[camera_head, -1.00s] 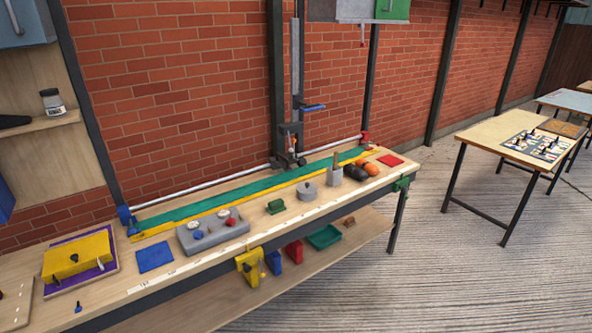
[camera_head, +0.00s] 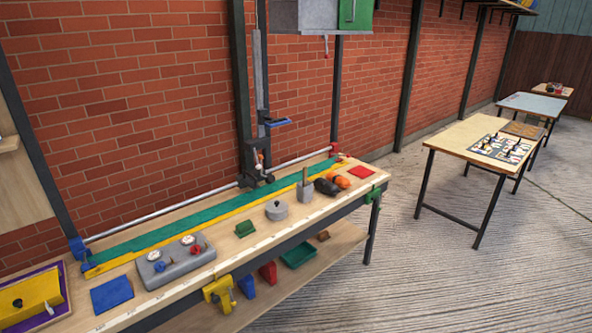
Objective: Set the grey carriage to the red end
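A long silver rail (camera_head: 165,211) runs along the back of the workbench by the brick wall. Its left end has a blue block (camera_head: 77,248) and its right end a red block (camera_head: 335,149). A dark grey carriage (camera_head: 254,177) appears to sit on the rail, nearer the red end than the blue, with a clear stretch of rail between it and the red block. A tall grey upright stands behind it, and I cannot tell where one stops and the other starts. Neither of my grippers is in view.
The workbench (camera_head: 235,239) holds a green strip (camera_head: 170,226), a grey box with dials (camera_head: 175,264), a grey round pot (camera_head: 276,211) and dark and orange balls. A yellow clamp (camera_head: 219,292) hangs on its front edge. Open concrete floor (camera_head: 400,270) lies to the right, before another table (camera_head: 455,137).

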